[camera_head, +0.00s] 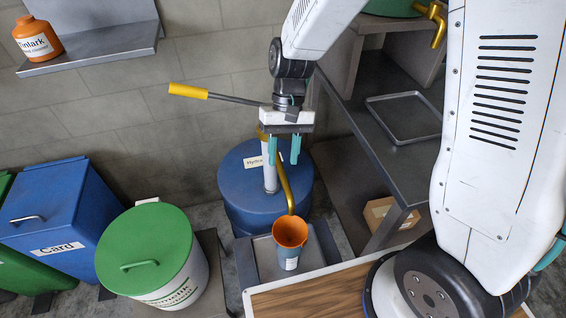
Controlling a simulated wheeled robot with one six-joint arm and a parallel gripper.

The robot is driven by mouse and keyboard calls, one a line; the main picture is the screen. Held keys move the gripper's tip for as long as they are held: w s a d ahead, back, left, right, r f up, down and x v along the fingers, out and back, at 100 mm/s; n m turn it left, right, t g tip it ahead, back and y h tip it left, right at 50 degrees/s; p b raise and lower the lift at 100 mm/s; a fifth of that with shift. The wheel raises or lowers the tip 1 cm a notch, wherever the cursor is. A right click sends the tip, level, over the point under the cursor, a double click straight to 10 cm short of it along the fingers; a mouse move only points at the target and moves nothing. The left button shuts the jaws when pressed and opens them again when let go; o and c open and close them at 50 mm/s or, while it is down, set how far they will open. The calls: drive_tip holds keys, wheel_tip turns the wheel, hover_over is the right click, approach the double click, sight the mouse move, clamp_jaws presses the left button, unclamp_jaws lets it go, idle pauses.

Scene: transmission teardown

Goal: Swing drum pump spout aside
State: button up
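The blue drum (232,190) stands against the wall, with a pale label on its top. A pump with a light column (269,175) rises from its lid. A brass spout (286,188) curves down from the pump, its lower end just above an orange funnel (290,231). The pump lever with a yellow grip (188,91) points up left. My gripper (284,163) is above the drum, beside the pump top. Its teal fingers point down and are apart, with nothing visibly held. It partly hides the pump head, and I cannot tell whether it touches the spout.
The funnel sits in a blue-grey container (289,259) on a grey stand. A white bin with a green lid (150,245) and a blue bin (50,205) stand left. A metal bench with a tray (372,102) is right. A wooden tabletop (330,298) is in front.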

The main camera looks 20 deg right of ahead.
sight(280, 174)
drive_tip(key=shift+x, duration=1.4)
clamp_jaws()
